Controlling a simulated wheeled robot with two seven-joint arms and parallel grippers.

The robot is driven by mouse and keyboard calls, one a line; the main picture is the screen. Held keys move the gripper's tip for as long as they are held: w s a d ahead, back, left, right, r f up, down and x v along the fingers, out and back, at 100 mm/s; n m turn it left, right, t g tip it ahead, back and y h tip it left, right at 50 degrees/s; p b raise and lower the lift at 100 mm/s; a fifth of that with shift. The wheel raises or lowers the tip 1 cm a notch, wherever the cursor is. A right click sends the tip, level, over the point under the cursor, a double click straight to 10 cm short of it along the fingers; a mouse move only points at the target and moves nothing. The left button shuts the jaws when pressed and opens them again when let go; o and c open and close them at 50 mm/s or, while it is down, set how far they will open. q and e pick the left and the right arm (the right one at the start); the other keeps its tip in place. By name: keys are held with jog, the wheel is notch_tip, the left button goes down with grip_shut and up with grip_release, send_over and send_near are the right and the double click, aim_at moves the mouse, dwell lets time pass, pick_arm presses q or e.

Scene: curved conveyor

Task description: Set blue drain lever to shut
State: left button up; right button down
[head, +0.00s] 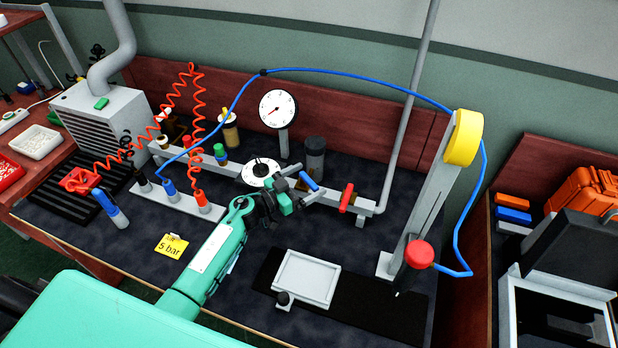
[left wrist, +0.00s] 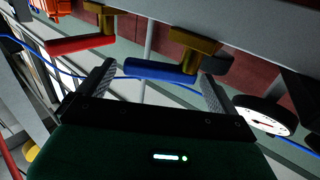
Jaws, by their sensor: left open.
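The blue drain lever (head: 309,181) sits on the grey pipe manifold at the back of the bench, in the head view. In the left wrist view the blue lever (left wrist: 158,70) extends sideways from a brass valve body (left wrist: 195,42) and appears between the two fingers. My left gripper (head: 299,190) is open and close to the lever; its fingers also show in the left wrist view (left wrist: 157,80). I cannot tell whether a finger touches the lever. My right gripper is not in view.
A red lever (head: 347,198) is right of the blue one on the same pipe. A round gauge (head: 277,109) stands behind. A press with a red knob (head: 419,254) and a white tray (head: 307,278) are to the right and front. A blue hose (head: 350,76) arches overhead.

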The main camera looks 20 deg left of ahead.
pick_arm(q)
jog(key=shift+w+d, duration=0.4)
jog(key=shift+w, duration=0.1)
jog(key=c, duration=1.4)
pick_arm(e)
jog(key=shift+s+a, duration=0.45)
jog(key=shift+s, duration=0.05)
